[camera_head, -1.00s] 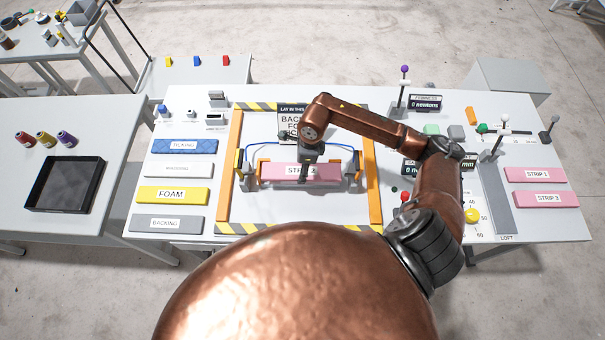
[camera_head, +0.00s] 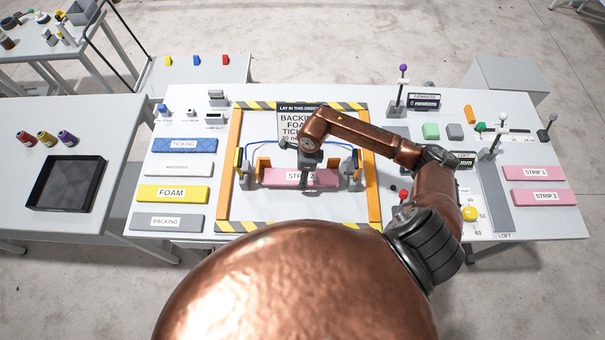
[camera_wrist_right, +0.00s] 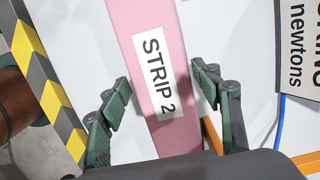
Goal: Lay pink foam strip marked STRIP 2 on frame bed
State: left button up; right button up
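The pink foam strip marked STRIP 2 (camera_head: 325,180) lies crosswise inside the orange-sided frame bed (camera_head: 234,190), in its front half. In the right wrist view the strip (camera_wrist_right: 158,75) runs lengthwise between the fingers, its label readable. My right gripper (camera_head: 305,178) is over the strip's middle and hides part of its label. In the right wrist view my right gripper (camera_wrist_right: 162,85) is open, one finger on each side of the strip, with gaps to it. Whether the strip rests fully flat is hard to tell. My left gripper is not in view.
STRIP 1 (camera_head: 557,173) and STRIP 3 (camera_head: 562,198) lie at the right. Ticking (camera_head: 200,146), foam (camera_head: 156,194) and backing (camera_head: 142,221) slabs lie left of the frame. A sign (camera_head: 292,120) stands at the frame's back. A blue-tubed fixture (camera_head: 240,160) stands around the strip.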

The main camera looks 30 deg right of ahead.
jog(key=shift+o, duration=0.8)
jog(key=shift+r, duration=0.15)
jog(key=shift+r, duration=0.35)
notch_tip(320, 180, up, 11)
jog(key=d+b, duration=0.1)
jog(key=b, duration=0.1)
jog(key=shift+s+r, duration=0.15)
jog(key=shift+s, duration=0.2)
jog(key=shift+d, duration=0.1)
